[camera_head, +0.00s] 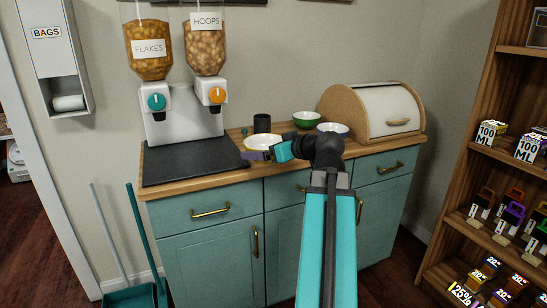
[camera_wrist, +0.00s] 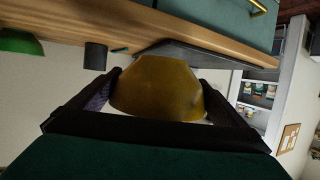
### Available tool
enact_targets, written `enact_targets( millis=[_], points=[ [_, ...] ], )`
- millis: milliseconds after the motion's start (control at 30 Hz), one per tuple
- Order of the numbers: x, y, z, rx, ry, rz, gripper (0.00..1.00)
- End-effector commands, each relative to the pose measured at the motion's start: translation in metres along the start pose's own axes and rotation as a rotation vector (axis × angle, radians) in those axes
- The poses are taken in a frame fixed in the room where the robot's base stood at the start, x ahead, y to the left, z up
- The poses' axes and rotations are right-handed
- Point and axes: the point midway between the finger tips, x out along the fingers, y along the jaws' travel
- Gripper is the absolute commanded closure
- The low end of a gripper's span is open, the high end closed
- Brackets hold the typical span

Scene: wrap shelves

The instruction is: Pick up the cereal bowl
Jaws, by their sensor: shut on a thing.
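The cereal bowl (camera_head: 264,140) is yellow outside and white inside. In the head view it is at the counter's left-middle, just right of the black mat. My gripper (camera_head: 262,154) reaches it from the right, at its near side. The upside-down wrist view shows the yellow bowl (camera_wrist: 157,88) between the two dark fingers of my gripper (camera_wrist: 158,80), which are shut on it. Whether its base touches the counter is hard to tell.
The wooden counter (camera_head: 220,176) holds a dark cup (camera_head: 262,123), a green bowl (camera_head: 307,118), a blue-rimmed bowl (camera_head: 333,128) partly behind my arm, and a bread box (camera_head: 385,110). Cereal dispensers (camera_head: 184,115) stand behind the black mat (camera_head: 190,161). A stocked shelf (camera_head: 490,165) is at right.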

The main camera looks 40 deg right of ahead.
Motion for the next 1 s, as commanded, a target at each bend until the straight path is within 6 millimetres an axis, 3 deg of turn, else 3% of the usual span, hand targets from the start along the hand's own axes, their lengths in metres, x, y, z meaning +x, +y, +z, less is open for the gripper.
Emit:
enact_targets(
  millis=[1000],
  points=[
    [0.0004, 0.0114, -0.0077, 0.003, 0.003, 0.005, 0.33]
  ],
)
